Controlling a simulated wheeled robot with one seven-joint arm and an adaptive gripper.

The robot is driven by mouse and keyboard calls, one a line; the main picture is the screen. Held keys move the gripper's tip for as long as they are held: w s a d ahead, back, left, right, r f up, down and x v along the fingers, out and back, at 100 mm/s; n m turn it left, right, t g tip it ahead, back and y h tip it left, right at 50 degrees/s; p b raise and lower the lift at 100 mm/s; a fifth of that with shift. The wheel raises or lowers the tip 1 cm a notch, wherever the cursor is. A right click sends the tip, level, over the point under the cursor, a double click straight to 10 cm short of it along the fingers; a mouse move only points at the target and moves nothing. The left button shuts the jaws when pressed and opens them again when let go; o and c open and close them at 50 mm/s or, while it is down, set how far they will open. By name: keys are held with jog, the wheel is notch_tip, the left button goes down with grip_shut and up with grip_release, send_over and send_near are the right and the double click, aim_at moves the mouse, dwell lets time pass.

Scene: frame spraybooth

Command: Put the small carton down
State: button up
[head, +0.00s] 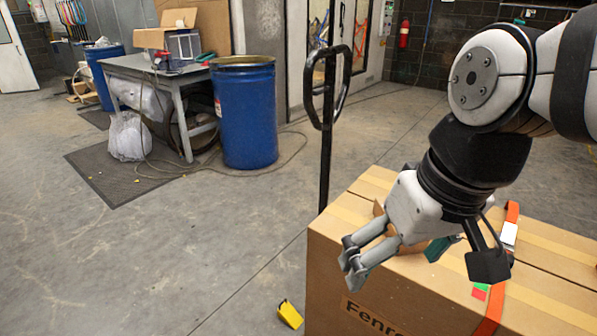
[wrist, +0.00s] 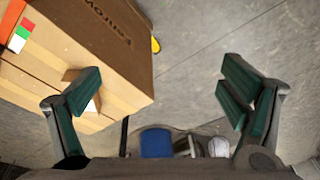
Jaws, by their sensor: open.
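The small carton (head: 378,208) is brown and appears to rest on top of the large carton (head: 345,270), near its left end. My gripper hides most of it in the head view. In the wrist view the small carton (wrist: 70,75) shows partly behind the left finger, with a white patch on it. My gripper (head: 397,258) is open, its fingers wide apart with nothing between them. In the wrist view the gap of my gripper (wrist: 162,95) looks onto bare floor beside the large carton. I cannot tell whether the left finger touches the small carton.
An orange strap (head: 511,215) runs over the large carton. A black upright handle (head: 326,120) stands behind it. A yellow object (head: 289,314) lies on the floor at its left. A blue drum (head: 246,115) and a grey table (head: 150,67) stand farther back. The left floor is mostly clear.

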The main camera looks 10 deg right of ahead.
jog(key=shift+h, duration=0.4)
jog(key=s, duration=0.5)
jog(key=shift+s+a+f, duration=0.2)
jog(key=shift+s+f, duration=0.1)
jog(key=shift+f, duration=0.1)
